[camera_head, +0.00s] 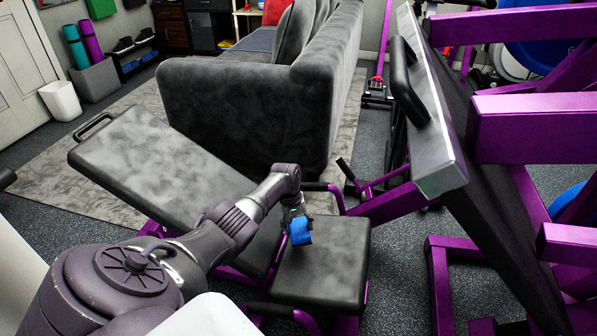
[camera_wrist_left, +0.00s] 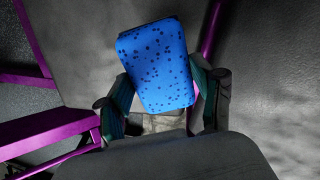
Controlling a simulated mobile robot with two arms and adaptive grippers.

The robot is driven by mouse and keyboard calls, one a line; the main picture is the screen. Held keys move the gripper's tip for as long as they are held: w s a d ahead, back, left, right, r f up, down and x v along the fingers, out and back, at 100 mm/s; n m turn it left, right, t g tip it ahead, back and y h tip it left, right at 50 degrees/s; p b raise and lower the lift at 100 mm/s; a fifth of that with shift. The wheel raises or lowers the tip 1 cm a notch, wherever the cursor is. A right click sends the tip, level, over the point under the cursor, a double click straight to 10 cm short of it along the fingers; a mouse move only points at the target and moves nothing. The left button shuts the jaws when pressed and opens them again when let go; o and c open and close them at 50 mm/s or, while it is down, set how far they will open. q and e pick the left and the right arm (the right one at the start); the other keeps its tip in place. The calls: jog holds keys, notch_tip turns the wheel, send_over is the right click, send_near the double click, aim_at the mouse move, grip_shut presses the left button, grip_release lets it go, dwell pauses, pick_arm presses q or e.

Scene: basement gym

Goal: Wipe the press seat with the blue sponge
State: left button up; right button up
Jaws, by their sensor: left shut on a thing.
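The blue sponge (camera_head: 300,231) is held in my left gripper (camera_head: 296,216), over the far part of the small dark seat pad (camera_head: 318,270). In the left wrist view the sponge (camera_wrist_left: 158,65) has dark specks and sits between the two fingers of the left gripper (camera_wrist_left: 165,105), which are shut on it. I cannot tell whether the sponge touches the seat. A longer dark pad (camera_head: 145,160) of the press slopes up to the left, on a purple frame. My right gripper is not in view.
A grey sofa (camera_head: 240,105) stands just behind the press. A purple machine with a large tilted plate (camera_head: 445,130) rises close on the right. A white bin (camera_head: 61,100) stands by the far-left wall.

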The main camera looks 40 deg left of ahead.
pick_arm(q)
jog(key=shift+a+r, duration=0.1)
jog(key=shift+r, duration=0.05)
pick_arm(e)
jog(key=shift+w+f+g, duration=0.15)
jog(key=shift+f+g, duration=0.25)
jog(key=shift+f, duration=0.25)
pick_arm(q)
jog(key=shift+r+p, duration=0.25)
jog(key=shift+p, duration=0.05)
notch_tip(320, 180, up, 2)
jog(key=shift+s+a+r+p, duration=0.1)
jog(key=shift+a+p, duration=0.05)
jog(key=shift+p, duration=1)
jog(key=shift+r, duration=0.1)
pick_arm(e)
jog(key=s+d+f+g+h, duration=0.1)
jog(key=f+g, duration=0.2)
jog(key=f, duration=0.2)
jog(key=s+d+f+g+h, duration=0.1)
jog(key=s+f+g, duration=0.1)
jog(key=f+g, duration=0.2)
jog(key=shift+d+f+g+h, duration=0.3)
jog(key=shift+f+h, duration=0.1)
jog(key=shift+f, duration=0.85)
